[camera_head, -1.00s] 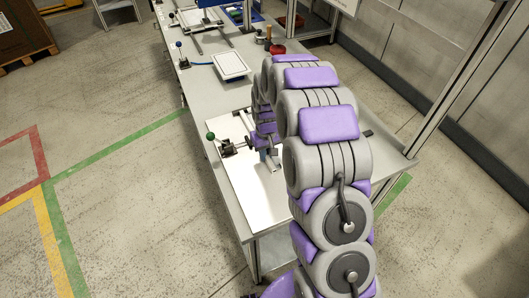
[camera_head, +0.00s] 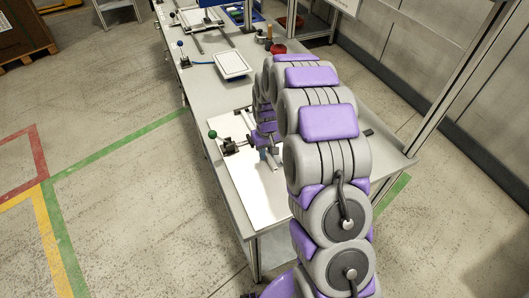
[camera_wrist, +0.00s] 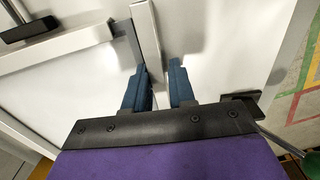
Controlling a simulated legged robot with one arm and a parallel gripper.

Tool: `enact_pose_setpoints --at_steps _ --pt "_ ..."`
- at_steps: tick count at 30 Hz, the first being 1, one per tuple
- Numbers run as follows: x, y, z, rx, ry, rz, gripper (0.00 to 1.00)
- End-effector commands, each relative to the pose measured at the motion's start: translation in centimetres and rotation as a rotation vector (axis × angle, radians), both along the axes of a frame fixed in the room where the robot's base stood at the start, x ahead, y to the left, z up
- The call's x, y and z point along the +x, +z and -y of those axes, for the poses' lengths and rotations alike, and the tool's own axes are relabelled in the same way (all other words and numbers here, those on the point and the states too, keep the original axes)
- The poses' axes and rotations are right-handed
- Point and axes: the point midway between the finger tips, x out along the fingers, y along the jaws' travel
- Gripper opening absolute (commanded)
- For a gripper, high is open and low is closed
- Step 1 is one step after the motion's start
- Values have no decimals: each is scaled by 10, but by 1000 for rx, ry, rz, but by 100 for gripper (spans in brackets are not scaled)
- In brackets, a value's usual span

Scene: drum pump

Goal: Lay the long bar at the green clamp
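The clamp with the green ball handle (camera_head: 212,134) stands on the white board near the left edge of the bench in the head view. A green ball also shows at the lower right corner of the wrist view (camera_wrist: 312,165). My gripper (camera_wrist: 159,66) points down at the board, its two blue fingers parted. A long pale bar (camera_wrist: 147,40) runs from the top of the wrist view down between them. A strip of space shows between bar and right finger; contact with the left finger is unclear. In the head view my arm hides most of the gripper.
The white board (camera_head: 257,201) has bare room in front of the clamp. Another pale bar (camera_wrist: 65,45) lies at left in the wrist view, with a black block (camera_wrist: 30,29) beyond it. A framed white plate (camera_head: 232,65) lies farther along the bench. A metal post rises at right.

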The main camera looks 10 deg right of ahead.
Motion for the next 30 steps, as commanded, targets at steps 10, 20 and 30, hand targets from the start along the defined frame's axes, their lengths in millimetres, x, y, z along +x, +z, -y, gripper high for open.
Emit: enact_pose_setpoints --at_steps 10,20,30 --pt "-12 27 3 -2 -3 -26 42" --pt "-8 103 -5 -9 0 -7 42" --pt "-10 130 -4 -7 -1 -8 42"
